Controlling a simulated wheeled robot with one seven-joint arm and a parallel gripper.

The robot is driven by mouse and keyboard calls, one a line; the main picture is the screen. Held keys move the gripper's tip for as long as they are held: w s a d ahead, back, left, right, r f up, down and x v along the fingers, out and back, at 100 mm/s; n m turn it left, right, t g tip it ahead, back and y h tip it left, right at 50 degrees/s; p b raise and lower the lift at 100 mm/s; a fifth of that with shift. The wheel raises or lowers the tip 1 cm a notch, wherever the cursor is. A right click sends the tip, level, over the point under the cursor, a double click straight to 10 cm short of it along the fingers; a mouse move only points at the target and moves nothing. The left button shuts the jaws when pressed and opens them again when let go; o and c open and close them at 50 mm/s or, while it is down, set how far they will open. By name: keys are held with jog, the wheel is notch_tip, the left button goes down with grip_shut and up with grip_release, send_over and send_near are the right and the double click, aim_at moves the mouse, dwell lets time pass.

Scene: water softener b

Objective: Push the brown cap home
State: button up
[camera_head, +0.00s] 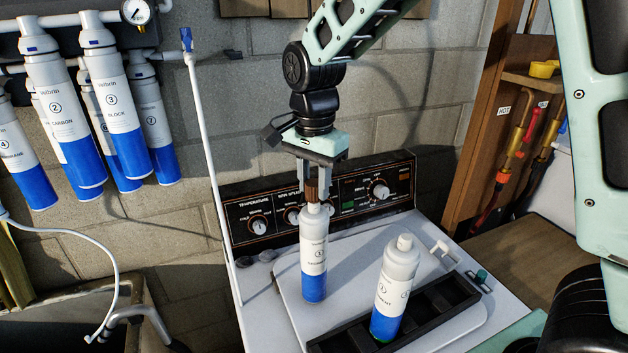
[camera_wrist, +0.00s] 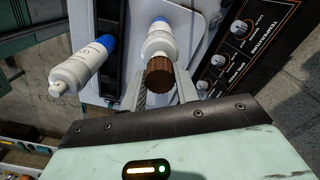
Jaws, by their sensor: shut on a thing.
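The brown cap (camera_head: 312,190) is ribbed and sits at the top of a white and blue filter bottle (camera_head: 314,255), which stands upright on the white machine top. In the wrist view the cap (camera_wrist: 159,76) lies between my fingers, in line with the neck of the bottle (camera_wrist: 159,42). My gripper (camera_head: 311,196) points down and is shut on the cap. Whether the cap is fully seated on the neck cannot be told, as the fingers partly cover the joint.
A second white and blue bottle (camera_head: 394,290) stands to the right at a black tray (camera_head: 450,302). A control panel (camera_head: 330,200) with knobs rises close behind my gripper. A white upright pipe (camera_head: 208,160) stands left. Several filters (camera_head: 115,100) hang on the wall.

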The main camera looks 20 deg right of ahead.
jog(key=shift+f, duration=0.4)
dwell(0.5)
jog(key=shift+f+b, duration=0.6)
jog(key=shift+f, duration=0.45)
jog(key=o, duration=1.2)
jog(key=shift+f, duration=0.1)
notch_tip(320, 180, up, 18)
jog(key=b, duration=0.3)
jog(key=shift+f+b, duration=0.25)
jog(key=shift+b, duration=0.05)
